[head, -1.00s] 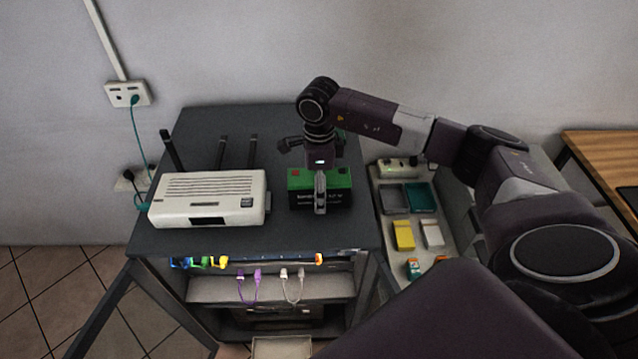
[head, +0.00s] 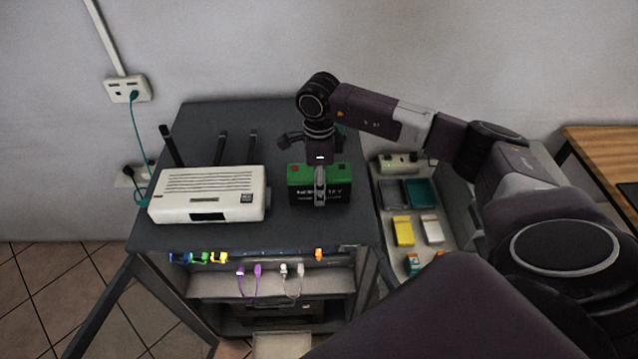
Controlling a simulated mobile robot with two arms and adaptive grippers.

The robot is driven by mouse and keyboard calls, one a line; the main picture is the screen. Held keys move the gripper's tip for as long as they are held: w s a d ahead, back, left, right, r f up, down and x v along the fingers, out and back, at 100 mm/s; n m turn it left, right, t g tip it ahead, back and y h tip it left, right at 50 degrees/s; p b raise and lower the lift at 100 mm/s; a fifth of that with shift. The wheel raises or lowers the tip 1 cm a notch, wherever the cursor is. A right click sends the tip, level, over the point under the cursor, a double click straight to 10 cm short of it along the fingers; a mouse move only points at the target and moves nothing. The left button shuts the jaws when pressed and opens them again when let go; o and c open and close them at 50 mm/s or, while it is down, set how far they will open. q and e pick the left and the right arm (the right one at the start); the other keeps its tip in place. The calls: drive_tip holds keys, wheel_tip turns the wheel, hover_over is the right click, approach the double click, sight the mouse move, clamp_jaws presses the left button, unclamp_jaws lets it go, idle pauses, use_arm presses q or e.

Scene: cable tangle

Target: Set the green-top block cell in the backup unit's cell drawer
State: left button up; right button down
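The green-top block cell (head: 338,190), black with a green top and a red terminal, stands upright on the dark rack top, right of the white router. My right gripper (head: 320,187) points down over it, one finger flat against its front face. The far finger is hidden behind the cell; the grip looks shut on it. The backup unit (head: 285,312) is a dark box on the rack's low shelf, mostly in shadow. A pale open drawer (head: 282,345) juts out below it, cut by the frame's lower edge. My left gripper is out of view.
The white router (head: 210,195) with dark antennas stands left on the rack top (head: 290,235). Coloured plugs and purple and white cables (head: 250,285) hang at the rack front. A tray (head: 385,215) with small boxes stands right. My arm crosses the right side.

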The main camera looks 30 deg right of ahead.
drive_tip(key=shift+w+r, duration=0.2)
drive_tip(key=shift+r, duration=0.35)
wheel_tip(320, 180, up, 13)
drive_tip(key=b, duration=0.4)
drive_tip(key=shift+b, duration=0.3)
wheel_tip(320, 180, up, 6)
drive_tip(key=shift+p, duration=0.35)
drive_tip(key=shift+s, duration=0.1)
